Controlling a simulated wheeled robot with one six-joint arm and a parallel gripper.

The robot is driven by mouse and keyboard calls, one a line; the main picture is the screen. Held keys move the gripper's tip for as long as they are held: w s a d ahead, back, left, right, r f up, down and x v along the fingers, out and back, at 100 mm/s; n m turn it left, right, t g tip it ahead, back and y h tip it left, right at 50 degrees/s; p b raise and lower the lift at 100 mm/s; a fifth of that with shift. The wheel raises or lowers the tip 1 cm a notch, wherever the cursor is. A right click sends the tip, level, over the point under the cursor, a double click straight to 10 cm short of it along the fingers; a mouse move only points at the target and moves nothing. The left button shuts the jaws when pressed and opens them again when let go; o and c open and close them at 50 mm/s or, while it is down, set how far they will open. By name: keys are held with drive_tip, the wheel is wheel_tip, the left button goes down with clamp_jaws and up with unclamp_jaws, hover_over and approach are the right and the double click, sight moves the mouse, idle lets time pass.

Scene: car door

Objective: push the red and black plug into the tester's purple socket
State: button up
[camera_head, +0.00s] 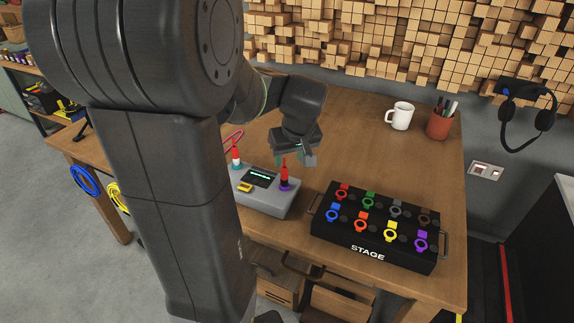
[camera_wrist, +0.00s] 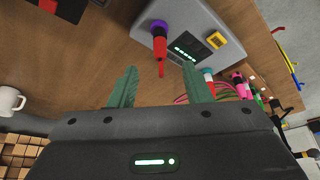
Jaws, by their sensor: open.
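The tester (camera_head: 268,205), a grey box with a lit display, sits on the table and also shows in the wrist view (camera_wrist: 178,12). The red and black plug (camera_head: 284,170) stands upright at the tester's purple socket (camera_head: 284,187). In the wrist view the plug (camera_wrist: 160,48) meets the purple socket (camera_wrist: 158,29); how deep it sits I cannot tell.
The black STAGE box (camera_head: 368,252) with several coloured connectors lies to the right. A white mug (camera_head: 401,116) and a pen cup (camera_head: 439,124) stand behind on the table (camera_head: 350,150).

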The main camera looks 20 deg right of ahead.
sight(285, 172)
drive_tip(key=v, duration=0.2)
drive_tip(key=shift+s+r, duration=0.1)
drive_tip(key=shift+r, duration=0.2)
idle(0.3)
drive_tip(key=b+x, duration=0.1)
drive_tip(key=x, duration=1.3)
drive_tip(key=shift+s, duration=0.1)
drive_tip(key=shift+a, duration=0.15)
